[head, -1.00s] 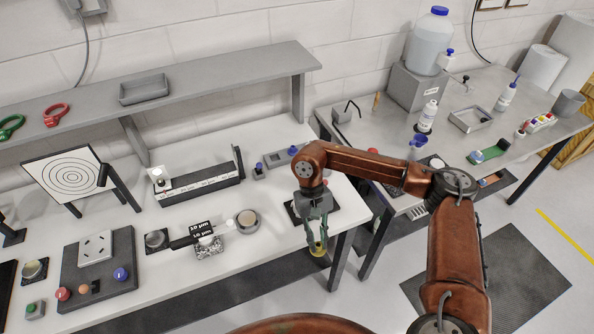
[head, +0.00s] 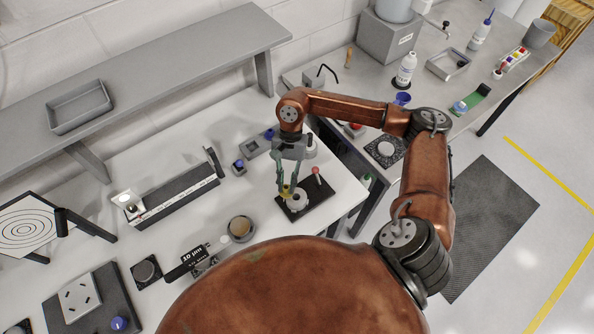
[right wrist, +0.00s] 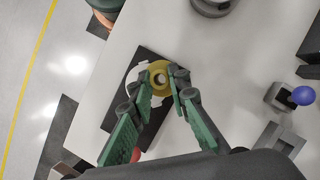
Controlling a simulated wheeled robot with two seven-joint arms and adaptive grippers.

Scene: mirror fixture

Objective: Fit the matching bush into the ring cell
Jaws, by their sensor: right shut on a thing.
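My right gripper (head: 286,187) is shut on a yellow, brass-coloured bush (head: 287,192). In the right wrist view the bush (right wrist: 159,74) shows its round end and dark bore between the green fingers. A white ring (head: 298,201), which looks like the ring cell, sits on a black plate (head: 320,195). The bush overlaps the ring in both views and is not centred on it. In the right wrist view the ring (right wrist: 133,84) is partly hidden behind the bush and fingers. I cannot tell whether they touch. My left gripper is not in view.
A round metal-rimmed piece (head: 241,228) and a small blue-knobbed block (head: 239,167) are to the left. The table's right edge is close, with a gap before the other bench.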

